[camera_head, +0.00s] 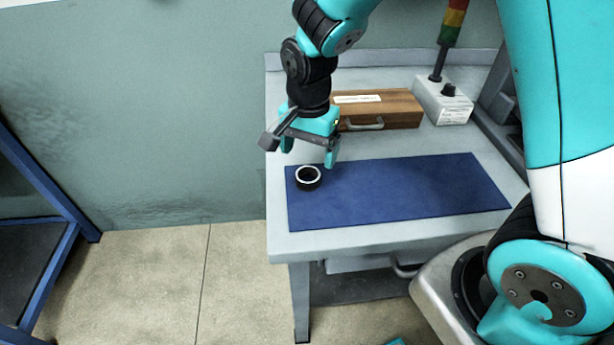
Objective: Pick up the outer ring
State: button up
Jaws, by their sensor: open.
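The outer ring (316,172) is a short dark cylinder with a bright silver rim. It lies flat, its opening up, near the left end of a blue mat (420,197). My gripper (309,156) points down, its two teal fingers apart and empty. In the picture the fingers show just above the ring, one to its upper left and one to its upper right. I cannot tell exactly how high they are over the mat.
The mat lies on a grey table (380,238). A wooden case (393,112) with a handle stands behind it, beside a white box (443,101) bearing a black knob and a signal light (452,22). The right part of the mat is clear. A blue frame (45,180) stands far left.

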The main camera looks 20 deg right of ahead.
aim_at(308, 172)
jog(key=f, duration=0.5)
jog(key=shift+s+a+f+p, duration=0.15)
jog(key=shift+s+f+p, duration=0.1)
jog(key=shift+f+p, duration=0.1)
jog(key=shift+c, duration=0.5)
jog(key=c, duration=1)
